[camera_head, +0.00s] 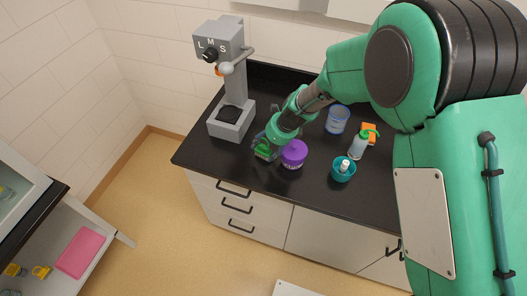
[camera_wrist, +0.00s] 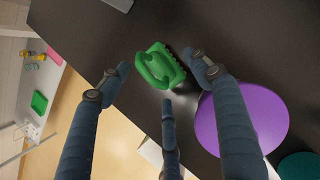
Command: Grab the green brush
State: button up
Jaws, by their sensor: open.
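The green brush (camera_wrist: 158,66) lies on the black countertop close to its front edge, with its looped handle facing the wrist camera. In the head view the brush (camera_head: 264,152) shows small, just left of the purple round thing and partly covered by my gripper. My gripper (camera_wrist: 160,80) is open, with its blue-grey fingers spread around the brush's position in the wrist view. The fingertips appear apart from the brush; how far above it they are I cannot tell.
A purple round container (camera_head: 294,153) stands close beside my gripper. A grey dispenser marked L M S (camera_head: 232,122) stands at the left. A teal bowl with a bottle (camera_head: 343,175), a spray bottle (camera_head: 358,146) and a blue container (camera_head: 337,120) stand to the right.

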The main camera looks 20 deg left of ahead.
aim_at(265, 149)
jog(key=shift+b+x, duration=0.35)
jog(key=shift+x, duration=1.55)
jog(key=c, duration=1.3)
